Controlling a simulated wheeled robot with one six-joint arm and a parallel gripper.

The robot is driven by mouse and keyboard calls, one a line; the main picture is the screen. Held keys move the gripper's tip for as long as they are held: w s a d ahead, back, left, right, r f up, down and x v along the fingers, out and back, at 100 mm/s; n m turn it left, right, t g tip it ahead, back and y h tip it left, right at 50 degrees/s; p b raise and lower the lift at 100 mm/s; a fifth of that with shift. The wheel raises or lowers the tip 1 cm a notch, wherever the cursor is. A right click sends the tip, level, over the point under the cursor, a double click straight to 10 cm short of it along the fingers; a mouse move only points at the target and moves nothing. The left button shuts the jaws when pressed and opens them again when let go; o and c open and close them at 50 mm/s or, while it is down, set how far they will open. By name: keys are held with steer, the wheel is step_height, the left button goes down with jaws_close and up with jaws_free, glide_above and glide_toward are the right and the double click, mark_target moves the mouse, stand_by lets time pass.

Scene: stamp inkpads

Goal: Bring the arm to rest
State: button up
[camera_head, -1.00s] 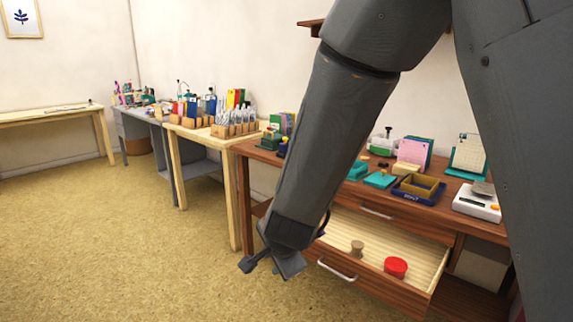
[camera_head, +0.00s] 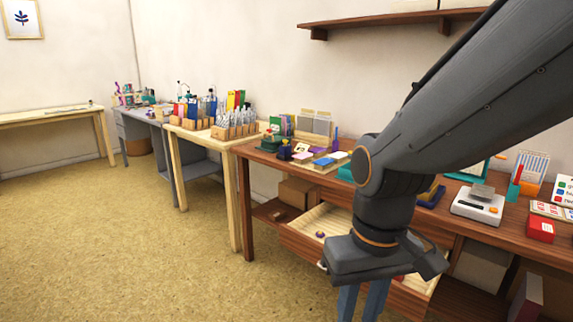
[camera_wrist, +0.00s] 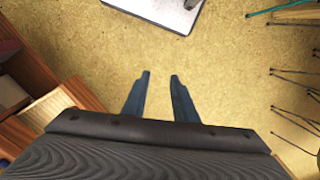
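My gripper (camera_head: 361,308) hangs fingers-down in front of the wooden desk (camera_head: 262,158), and its tips run out of the bottom of the head view. In the wrist view my gripper (camera_wrist: 160,74) has its two blue-grey fingers apart, with only bare floor between them. It is open and empty. My arm bends down from the upper right in the head view and hides part of the desk and its open drawer (camera_head: 298,242).
The drawer juts out behind my gripper, with a small item (camera_head: 320,234) in it. A scale (camera_head: 478,205) and a red box (camera_head: 540,229) stand on the desk. Thin dark rods (camera_wrist: 295,95) show at the right of the wrist view. The floor at left is clear.

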steer(key=d+r+m+p, duration=0.2)
steer(key=d+r+p, duration=0.6)
steer(key=p, duration=0.7)
steer(key=shift+r+m+h, duration=0.15)
steer(key=shift+m+h, duration=0.15)
